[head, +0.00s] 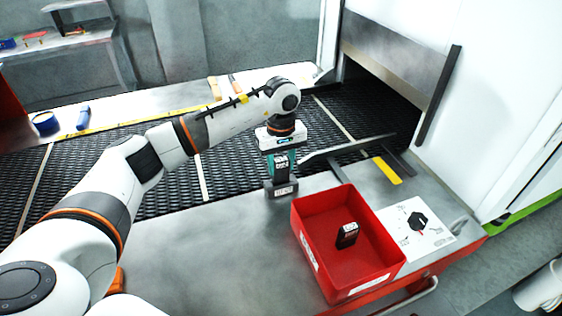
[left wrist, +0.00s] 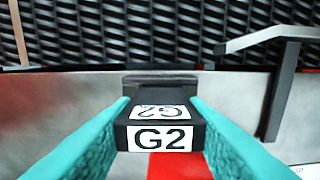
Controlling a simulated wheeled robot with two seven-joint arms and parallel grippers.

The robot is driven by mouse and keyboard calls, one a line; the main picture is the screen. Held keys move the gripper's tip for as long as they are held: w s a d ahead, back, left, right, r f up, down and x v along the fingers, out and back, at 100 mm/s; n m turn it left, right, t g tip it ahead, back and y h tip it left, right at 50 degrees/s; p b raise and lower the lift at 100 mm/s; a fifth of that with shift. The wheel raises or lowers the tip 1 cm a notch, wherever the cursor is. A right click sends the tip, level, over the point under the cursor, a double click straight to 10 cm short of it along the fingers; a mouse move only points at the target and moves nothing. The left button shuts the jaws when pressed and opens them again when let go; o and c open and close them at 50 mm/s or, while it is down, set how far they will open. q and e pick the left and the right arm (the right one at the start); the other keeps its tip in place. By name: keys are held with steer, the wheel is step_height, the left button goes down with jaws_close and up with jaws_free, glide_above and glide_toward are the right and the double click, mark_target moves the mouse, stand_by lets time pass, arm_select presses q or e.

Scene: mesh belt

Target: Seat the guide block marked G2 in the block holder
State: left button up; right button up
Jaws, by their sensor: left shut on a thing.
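The guide block G2 (left wrist: 160,138) is black with white G2 labels and sits between the teal fingers in the left wrist view. My left gripper (head: 281,168) is shut on it, over the steel table beside the mesh belt. A dark block-like piece with a white label, apparently the block holder (head: 272,190), is directly below the fingers in the head view. A dark grey edge (left wrist: 160,80) shows just behind the block in the left wrist view. I cannot tell whether the block touches the holder or how deep it is. My right gripper is not in view.
A red bin (head: 318,205) holding another black labelled block (head: 347,235) stands right of the gripper. The table's front left is clear.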

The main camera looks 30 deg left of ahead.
mark_target(281, 180)
arm_select(q)
steer(key=shift+f+b, duration=1.45)
steer(key=shift+f, duration=0.25)
steer(key=o, duration=1.2)
step_height(281, 180, up, 12)
steer(key=shift+r+b, duration=0.1)
steer(key=shift+b, duration=0.95)
